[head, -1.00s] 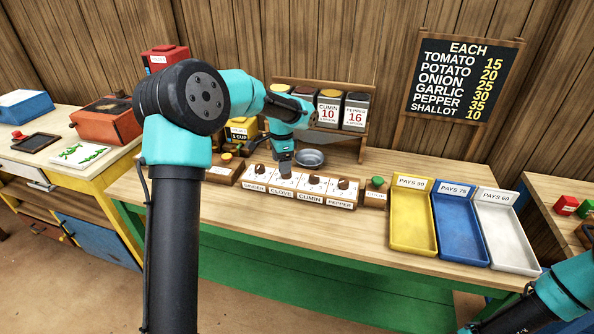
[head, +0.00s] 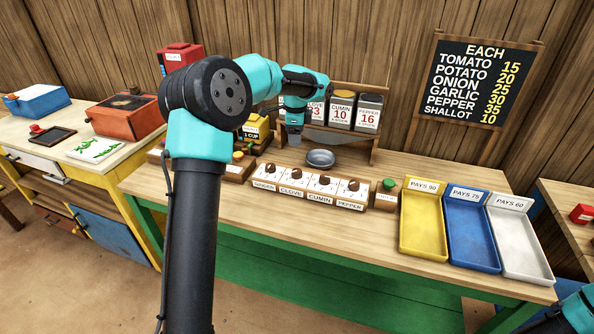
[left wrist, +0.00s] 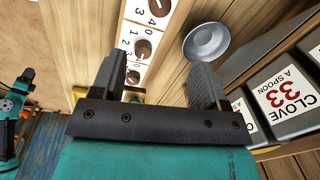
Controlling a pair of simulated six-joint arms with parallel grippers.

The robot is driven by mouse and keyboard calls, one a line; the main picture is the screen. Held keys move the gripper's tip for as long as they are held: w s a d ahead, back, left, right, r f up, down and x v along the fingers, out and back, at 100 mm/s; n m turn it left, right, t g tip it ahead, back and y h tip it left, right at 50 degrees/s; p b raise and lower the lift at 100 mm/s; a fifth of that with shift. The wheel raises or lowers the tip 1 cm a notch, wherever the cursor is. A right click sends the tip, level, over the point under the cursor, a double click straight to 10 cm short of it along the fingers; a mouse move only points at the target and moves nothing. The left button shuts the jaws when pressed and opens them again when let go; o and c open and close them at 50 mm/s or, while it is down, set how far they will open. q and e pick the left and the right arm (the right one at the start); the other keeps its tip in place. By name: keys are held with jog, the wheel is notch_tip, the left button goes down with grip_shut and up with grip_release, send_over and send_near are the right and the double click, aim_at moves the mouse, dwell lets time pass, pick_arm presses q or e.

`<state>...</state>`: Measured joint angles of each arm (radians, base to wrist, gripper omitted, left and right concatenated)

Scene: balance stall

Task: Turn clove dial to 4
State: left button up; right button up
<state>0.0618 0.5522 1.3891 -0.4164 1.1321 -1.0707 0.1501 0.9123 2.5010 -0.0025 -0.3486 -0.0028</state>
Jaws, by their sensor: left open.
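The clove dial (head: 297,177) is a dark brown knob on a white plate, second from the left in the row of dials on the counter. Its setting is too small to read in the head view. My left gripper (head: 294,141) is open and empty, above and behind the row and apart from the dial. In the left wrist view, its two dark fingers (left wrist: 158,82) are spread apart. Brown dials (left wrist: 143,49) with numbers around them show near the left finger; I cannot tell which one is clove. My right gripper is out of view.
A small grey dish (head: 320,158) sits behind the dials. The spice rack (head: 365,138) stands farther back. A green button (head: 388,184) is right of the dials, then yellow (head: 423,252), blue (head: 472,258) and white (head: 524,264) trays. The counter front is clear.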

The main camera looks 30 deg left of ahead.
aim_at(297, 171)
pick_arm(q)
jog(key=f, duration=1)
jog(key=w+f, duration=0.1)
jog(key=f, duration=0.4)
jog(key=shift+w+a+f, duration=0.1)
jog(key=shift+a+f, duration=0.15)
jog(key=shift+f, duration=0.15)
jog(key=c, duration=0.9)
